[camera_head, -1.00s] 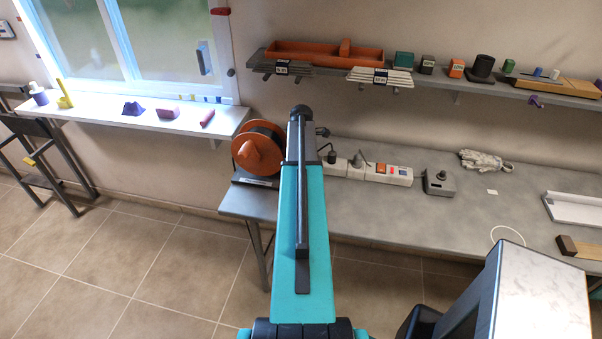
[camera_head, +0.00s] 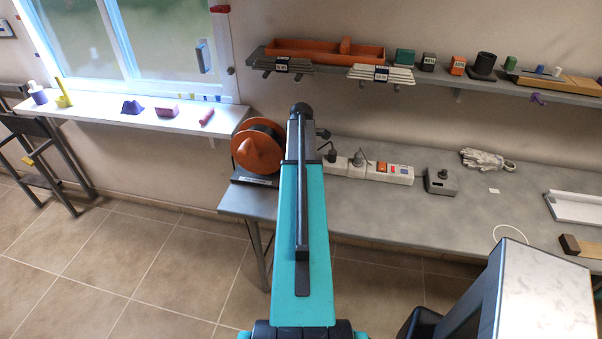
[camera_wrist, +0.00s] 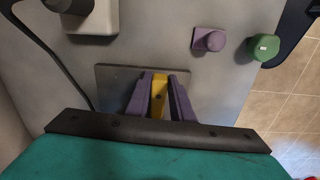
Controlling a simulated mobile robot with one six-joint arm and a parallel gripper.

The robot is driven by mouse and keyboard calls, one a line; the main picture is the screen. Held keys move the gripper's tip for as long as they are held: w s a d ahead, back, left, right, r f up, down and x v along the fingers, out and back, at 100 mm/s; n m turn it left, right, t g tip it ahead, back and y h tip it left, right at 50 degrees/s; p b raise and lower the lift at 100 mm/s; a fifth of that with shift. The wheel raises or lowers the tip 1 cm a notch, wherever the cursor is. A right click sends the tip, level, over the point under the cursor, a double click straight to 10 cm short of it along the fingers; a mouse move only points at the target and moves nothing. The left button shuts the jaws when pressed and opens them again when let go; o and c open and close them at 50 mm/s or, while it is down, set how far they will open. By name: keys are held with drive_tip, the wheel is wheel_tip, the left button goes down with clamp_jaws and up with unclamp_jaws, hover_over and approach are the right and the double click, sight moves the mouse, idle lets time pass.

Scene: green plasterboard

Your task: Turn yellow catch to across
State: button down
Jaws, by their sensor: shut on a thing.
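The yellow catch (camera_wrist: 159,96) shows in the wrist view in front of a flat grey plate (camera_wrist: 116,78). It is narrow and its visible length runs up and down the picture. My gripper (camera_wrist: 160,80) has two purple fingers, one on each side of the catch, and is shut on it. The catch's lower end is hidden by the dark bar of my wrist. In the head view my arm hides the gripper, and I cannot make out the catch there.
In the wrist view a purple knob (camera_wrist: 208,39) and a green knob (camera_wrist: 263,47) sit right of the plate. A black cable (camera_wrist: 62,62) runs at left. In the head view an orange spool (camera_head: 257,150) and a power strip (camera_head: 368,170) flank my arm.

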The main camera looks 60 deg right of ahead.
drive_tip(key=c, duration=1.6)
unclamp_jaws()
drive_tip(key=shift+o, duration=0.2)
drive_tip(key=shift+r, duration=0.1)
wheel_tip(320, 180, up, 14)
drive_tip(key=b, duration=0.4)
drive_tip(key=shift+f, duration=0.2)
